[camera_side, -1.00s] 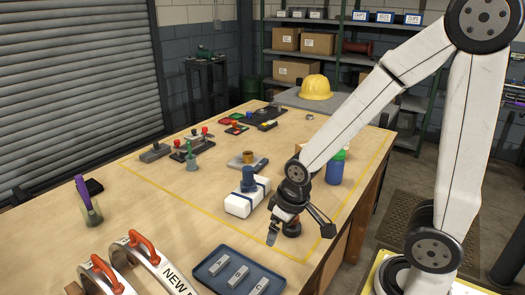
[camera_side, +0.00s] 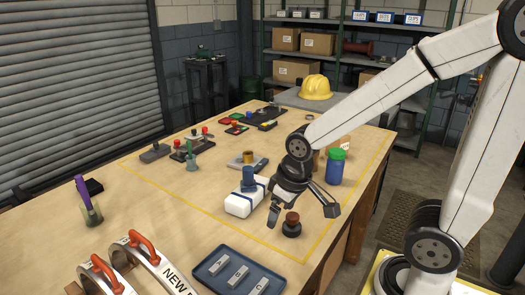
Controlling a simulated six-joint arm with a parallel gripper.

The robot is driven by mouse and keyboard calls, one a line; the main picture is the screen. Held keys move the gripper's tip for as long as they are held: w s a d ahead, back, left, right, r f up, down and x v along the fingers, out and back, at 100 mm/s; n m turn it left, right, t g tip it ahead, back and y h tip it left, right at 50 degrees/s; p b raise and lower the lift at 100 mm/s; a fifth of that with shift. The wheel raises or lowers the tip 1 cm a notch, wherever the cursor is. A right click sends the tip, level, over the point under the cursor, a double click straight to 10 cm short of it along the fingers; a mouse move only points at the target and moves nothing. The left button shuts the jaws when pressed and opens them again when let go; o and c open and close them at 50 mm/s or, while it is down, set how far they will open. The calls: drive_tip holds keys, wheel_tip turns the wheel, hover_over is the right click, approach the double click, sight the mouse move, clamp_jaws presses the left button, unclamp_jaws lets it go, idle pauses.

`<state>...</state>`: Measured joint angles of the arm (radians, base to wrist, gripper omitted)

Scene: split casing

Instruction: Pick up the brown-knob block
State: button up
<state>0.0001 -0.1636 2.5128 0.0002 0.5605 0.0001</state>
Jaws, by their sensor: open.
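The brown-knob block (camera_side: 291,230) stands upright on the table near its right front part, a brown knob on a dark round base. My gripper (camera_side: 303,213) is open and empty, pointing down. In the picture its left finger is to the left of the knob and its right finger is to the right of it. The block shows between the fingers, but I cannot tell from this one view how far apart in depth they are. No contact with the block is visible.
A white block with blue straps and a blue knob (camera_side: 241,204) lies just left of my gripper. A blue tray (camera_side: 203,277) with grey pieces is in front. A blue canister with a green lid (camera_side: 334,171) stands behind right. Red-handled arches (camera_side: 150,262) stand at front left.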

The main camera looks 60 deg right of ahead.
drive_tip(key=s+d+f+m+g, duration=0.1)
drive_tip(key=d+m, duration=0.1)
drive_tip(key=m, duration=0.1)
drive_tip(key=m+t+y, duration=0.9)
drive_tip(key=m, duration=1.7)
hover_over(294, 215)
drive_tip(key=s+d, duration=0.4)
drive_tip(key=f, duration=0.7)
drive_tip(key=shift+a+f, duration=0.4)
drive_tip(key=shift+f, duration=0.35)
drive_tip(key=shift+w, duration=0.1)
drive_tip(key=shift+x, duration=1.3)
drive_tip(key=shift+f, duration=0.1)
